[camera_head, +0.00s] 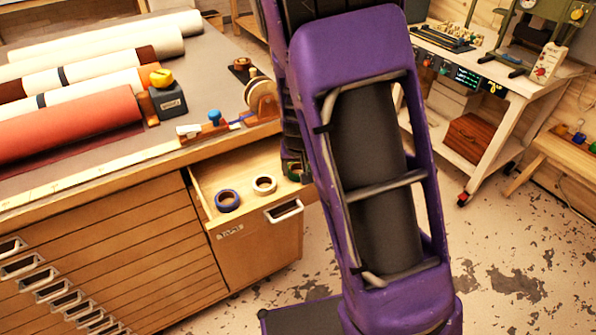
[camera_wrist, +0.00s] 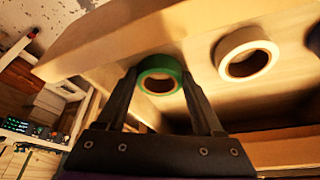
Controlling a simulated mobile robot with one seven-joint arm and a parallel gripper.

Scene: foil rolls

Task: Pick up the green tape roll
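The green tape roll (camera_wrist: 160,64) lies in the open drawer. In the wrist view it shows between the tips of my two dark fingers, close to both. My gripper (camera_wrist: 160,76) is open, its fingers spread to either side of the roll; whether they touch it I cannot tell. In the head view my gripper (camera_head: 292,160) reaches down into the drawer's right end, mostly hidden by my purple arm. Only a sliver of the green roll (camera_head: 293,177) shows there, under the gripper.
A white roll (camera_head: 264,184) and a blue roll (camera_head: 227,200) lie in the drawer (camera_head: 207,178); the white roll also shows in the wrist view (camera_wrist: 231,44). The drawer's wooden walls are close around my gripper. The worktop (camera_head: 205,75) above holds foil rolls and a tape dispenser.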

